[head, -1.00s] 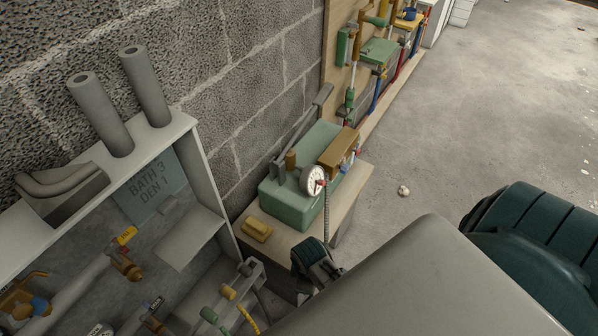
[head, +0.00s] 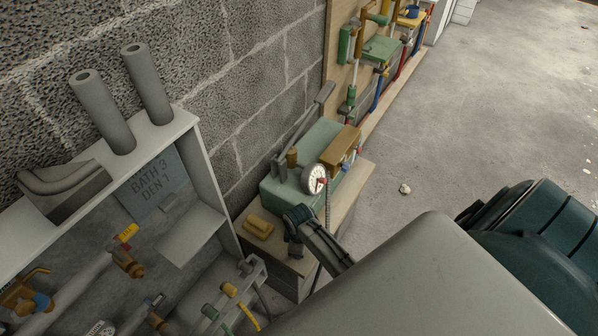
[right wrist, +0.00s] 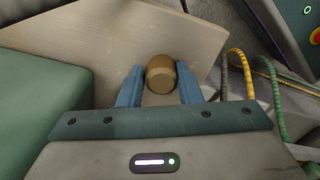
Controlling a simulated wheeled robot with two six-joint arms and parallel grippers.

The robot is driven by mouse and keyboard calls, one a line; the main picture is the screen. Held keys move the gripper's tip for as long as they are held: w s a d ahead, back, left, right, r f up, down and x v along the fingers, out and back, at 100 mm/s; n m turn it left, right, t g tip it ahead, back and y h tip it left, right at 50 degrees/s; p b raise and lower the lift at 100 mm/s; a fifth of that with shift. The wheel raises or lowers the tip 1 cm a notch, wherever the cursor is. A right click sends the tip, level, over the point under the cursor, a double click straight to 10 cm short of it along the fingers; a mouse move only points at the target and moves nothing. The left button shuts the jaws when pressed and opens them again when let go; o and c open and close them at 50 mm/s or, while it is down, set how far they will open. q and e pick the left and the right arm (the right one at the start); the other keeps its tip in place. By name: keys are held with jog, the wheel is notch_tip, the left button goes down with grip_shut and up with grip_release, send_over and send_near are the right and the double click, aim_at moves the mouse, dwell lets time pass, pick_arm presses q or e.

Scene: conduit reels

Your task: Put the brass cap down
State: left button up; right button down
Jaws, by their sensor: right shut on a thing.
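The brass cap (right wrist: 161,75) is a short, rounded brass piece between the two blue fingers of my right gripper (right wrist: 160,84) in the right wrist view. The gripper is shut on it. Pale wood of the bench (right wrist: 85,42) shows behind and below the cap; I cannot tell whether the cap touches it. In the head view my right gripper (head: 294,238) is over the front of the wooden bench (head: 286,262), beside the green pump box. The cap cannot be made out there. My left gripper is not in view.
The green pump box (head: 287,200) with a white gauge (head: 314,179) stands on the bench. A yellow block (head: 258,227) lies at its near left. A grey cabinet (head: 212,185) with pipes and valves stands at left. Hoses (right wrist: 240,62) run right of the gripper.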

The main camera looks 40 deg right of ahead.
jog(key=shift+f, duration=0.1)
jog(key=c, duration=1)
grip_release()
jog(key=shift+c, duration=0.2)
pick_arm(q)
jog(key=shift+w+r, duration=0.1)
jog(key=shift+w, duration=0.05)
pick_arm(e)
jog(key=shift+r, duration=0.4)
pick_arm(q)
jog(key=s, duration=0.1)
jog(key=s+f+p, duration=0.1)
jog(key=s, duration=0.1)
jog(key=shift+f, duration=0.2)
pick_arm(e)
notch_tip(320, 180, up, 12)
jog(key=shift+f, duration=0.25)
